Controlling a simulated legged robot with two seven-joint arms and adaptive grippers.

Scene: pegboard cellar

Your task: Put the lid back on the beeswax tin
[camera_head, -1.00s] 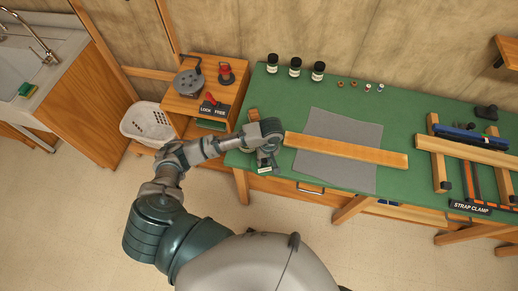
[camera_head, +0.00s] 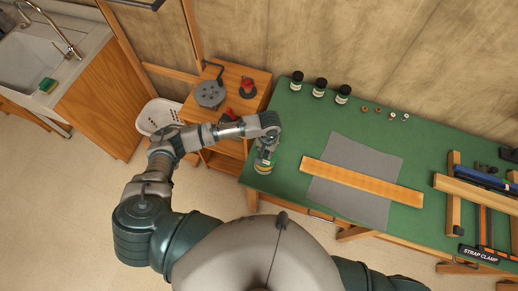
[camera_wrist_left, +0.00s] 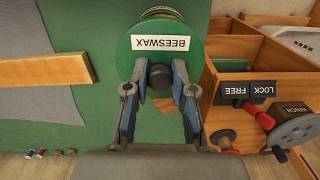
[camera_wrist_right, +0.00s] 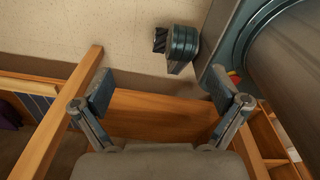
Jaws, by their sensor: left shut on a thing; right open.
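My left gripper (camera_wrist_left: 160,82) is shut on the black knob of the round green lid (camera_wrist_left: 165,58), which has a white BEESWAX label. In the head view this gripper (camera_head: 267,150) is at the left end of the bench. A round banded thing, apparently the beeswax tin (camera_head: 264,168), is right under it; its rim (camera_wrist_left: 160,11) shows past the lid in the left wrist view. I cannot tell whether lid and tin touch. My right gripper (camera_wrist_right: 162,92) is open and empty, away from the tin.
The green bench (camera_head: 285,125) bears a grey mat (camera_head: 345,150) with a wooden board (camera_head: 360,182) across it. Several dark jars (camera_head: 320,86) stand at the back. A wooden cabinet (camera_head: 240,78) with a winch (camera_head: 209,93) is to the left. Clamps (camera_head: 490,215) lie at the right.

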